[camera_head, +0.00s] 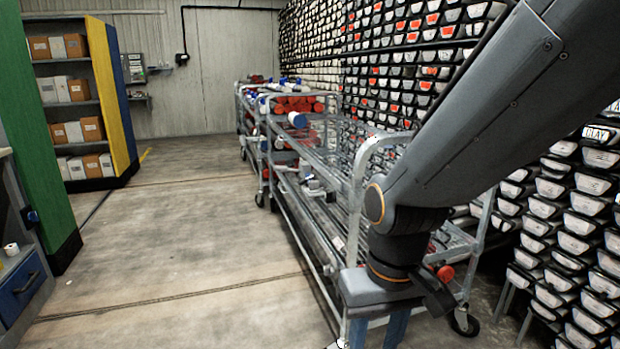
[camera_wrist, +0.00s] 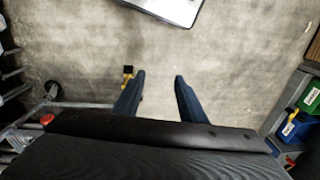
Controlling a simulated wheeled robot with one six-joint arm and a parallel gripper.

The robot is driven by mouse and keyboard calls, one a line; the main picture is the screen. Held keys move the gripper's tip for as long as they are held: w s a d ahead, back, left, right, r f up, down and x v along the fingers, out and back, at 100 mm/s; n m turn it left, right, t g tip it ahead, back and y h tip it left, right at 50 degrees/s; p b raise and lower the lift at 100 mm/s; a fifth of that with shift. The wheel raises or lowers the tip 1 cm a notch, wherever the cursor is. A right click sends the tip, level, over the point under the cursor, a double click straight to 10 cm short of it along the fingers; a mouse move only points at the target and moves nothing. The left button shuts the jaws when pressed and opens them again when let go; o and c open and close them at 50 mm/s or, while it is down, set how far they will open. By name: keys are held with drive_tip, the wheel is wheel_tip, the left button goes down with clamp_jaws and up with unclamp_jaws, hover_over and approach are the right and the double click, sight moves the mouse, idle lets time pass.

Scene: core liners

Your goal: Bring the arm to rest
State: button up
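My arm comes in from the upper right in the head view and bends down in front of a metal cart (camera_head: 325,190). My gripper (camera_head: 378,335) hangs at the lower end, its blue fingers pointing down and cut off by the bottom edge. In the wrist view my gripper (camera_wrist: 159,77) shows two blue fingers spread apart. Only concrete floor shows between them, and nothing is held. The gripper and wrist hide part of the cart's near end.
Stacked core boxes (camera_head: 400,60) fill the right wall. More carts with red and white tubes stand behind the near one. A shelf with boxes (camera_head: 75,90) and a blue drawer (camera_head: 20,290) are at left. The floor (camera_head: 190,240) between is clear.

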drive_tip(key=s+d+r+m+p, duration=0.2)
drive_tip(key=d+r+p, duration=0.7)
drive_tip(key=r+p, duration=0.2)
drive_tip(key=p, duration=0.2)
drive_tip(key=shift+s+d+r+m+h+p, duration=0.2)
drive_tip(key=shift+r+m+h+p, duration=0.1)
drive_tip(key=shift+p, duration=0.1)
